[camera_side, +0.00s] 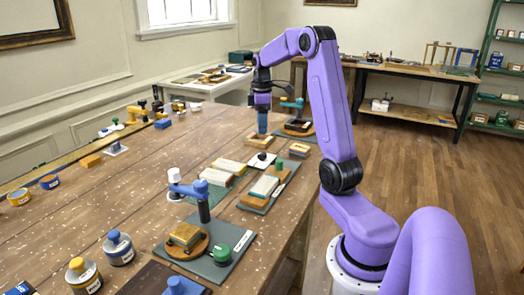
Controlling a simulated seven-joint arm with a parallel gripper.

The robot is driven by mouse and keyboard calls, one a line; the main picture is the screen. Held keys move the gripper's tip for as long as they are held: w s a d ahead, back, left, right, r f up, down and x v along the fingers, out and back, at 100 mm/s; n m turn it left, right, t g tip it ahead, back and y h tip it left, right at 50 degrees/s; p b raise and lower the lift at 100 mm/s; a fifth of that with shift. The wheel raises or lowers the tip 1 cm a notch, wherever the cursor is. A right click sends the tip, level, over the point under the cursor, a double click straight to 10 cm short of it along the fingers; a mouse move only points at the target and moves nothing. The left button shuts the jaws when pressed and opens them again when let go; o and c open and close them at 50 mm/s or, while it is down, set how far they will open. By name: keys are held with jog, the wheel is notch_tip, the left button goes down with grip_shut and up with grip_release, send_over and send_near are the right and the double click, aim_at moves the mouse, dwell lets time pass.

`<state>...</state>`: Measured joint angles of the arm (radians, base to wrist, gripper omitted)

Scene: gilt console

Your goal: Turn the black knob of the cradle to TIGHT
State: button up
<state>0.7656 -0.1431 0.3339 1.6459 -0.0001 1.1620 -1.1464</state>
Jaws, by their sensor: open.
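My gripper (262,131) points straight down over a light wooden cradle-like block (250,141) near the far right part of the table. The gap between its fingers is too small to make out. A small black knob (262,156) sits on a white plate just in front of that block, below and apart from the gripper in the picture; it looks like the cradle's knob. Its pointer and any TIGHT mark are too small to read. Whether the fingertips touch the block cannot be told.
A board with a teal clamp (292,103) stands just behind and right of my gripper. Pale blocks (229,166) lie in front. A blue clamp (202,199) and a green knob (221,254) stand nearer. Jars (118,248) are at front left. The table's middle left is mostly clear.

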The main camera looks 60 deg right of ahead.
aim_at(262, 153)
notch_tip(262, 153, down, 11)
jog(key=shift+r, duration=0.2)
dwell(0.3)
jog(key=c, duration=1)
jog(key=shift+c, duration=0.2)
